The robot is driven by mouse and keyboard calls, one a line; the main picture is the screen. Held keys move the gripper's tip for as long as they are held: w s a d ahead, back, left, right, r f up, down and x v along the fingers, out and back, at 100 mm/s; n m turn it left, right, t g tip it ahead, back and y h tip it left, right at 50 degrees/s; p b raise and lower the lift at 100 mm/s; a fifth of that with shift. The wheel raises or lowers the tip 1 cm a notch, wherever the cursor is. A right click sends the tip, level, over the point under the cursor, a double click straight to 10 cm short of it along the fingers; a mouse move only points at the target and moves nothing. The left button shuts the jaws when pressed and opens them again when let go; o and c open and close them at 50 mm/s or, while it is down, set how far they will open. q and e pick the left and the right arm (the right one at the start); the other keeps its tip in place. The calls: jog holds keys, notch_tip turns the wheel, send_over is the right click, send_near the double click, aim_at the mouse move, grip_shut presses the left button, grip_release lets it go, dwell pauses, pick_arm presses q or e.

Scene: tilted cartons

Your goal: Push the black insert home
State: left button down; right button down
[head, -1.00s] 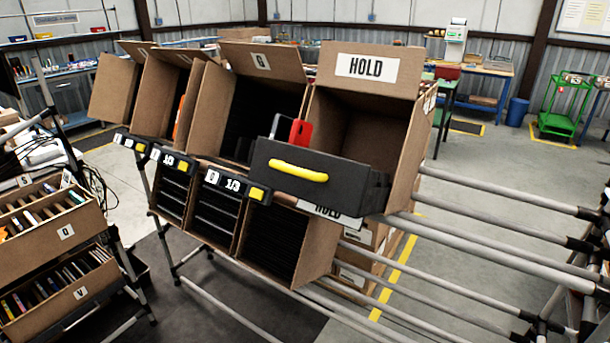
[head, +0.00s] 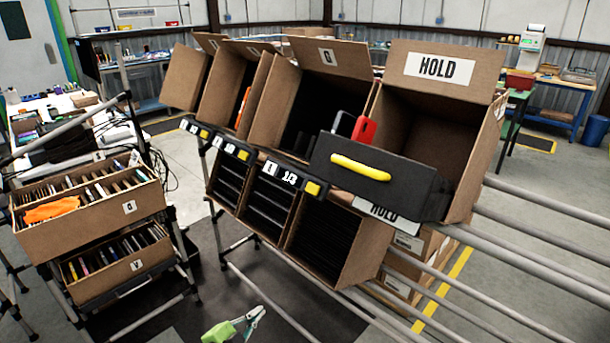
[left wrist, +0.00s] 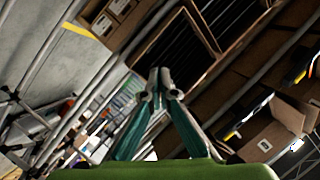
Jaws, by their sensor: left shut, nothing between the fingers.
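The black insert (head: 365,184), with a yellow handle (head: 361,168) on its front, sticks out of the open front of the tilted carton marked HOLD (head: 473,190). It sits at a slant, and its rear part inside the carton is hidden. A red item (head: 364,130) stands up behind its front panel. My left gripper (head: 258,313), green with grey fingers, is low in the head view, below and left of the insert and apart from it. In the left wrist view its fingertips (left wrist: 158,77) are together and empty. My right gripper is not in view.
More tilted cartons (head: 285,105) stand left of HOLD, with black-divided cartons (head: 325,240) below. Grey rails (head: 540,235) run to the right. Filled cartons (head: 70,238) stand on a rack at the left. Open floor (head: 190,102) shows behind the rack.

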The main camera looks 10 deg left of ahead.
pick_arm(q)
jog(key=w+d+r+m+t+h, duration=0.1)
jog(key=w+d+r+m+h, duration=0.2)
jog(key=r, duration=0.7)
jog(key=w+d+r+m+h, duration=0.2)
jog(key=w+r+m+h, duration=0.15)
jog(key=r, duration=0.65)
jog(key=m+g+y+b, duration=0.3)
jog(key=m+g+y, duration=0.15)
jog(key=m, duration=1.95)
send_near(313, 174)
jog(key=shift+h, duration=0.4)
jog(key=p+x, duration=0.2)
jog(key=x, duration=0.1)
jog(key=p+x, duration=0.3)
jog(key=shift+w+a, duration=0.1)
jog(key=shift+a, duration=0.15)
jog(key=shift+w+d+f+p, duration=0.2)
jog(key=shift+w+f+p, duration=0.1)
jog(key=shift+w+f, duration=0.1)
jog(key=shift+f, duration=0.1)
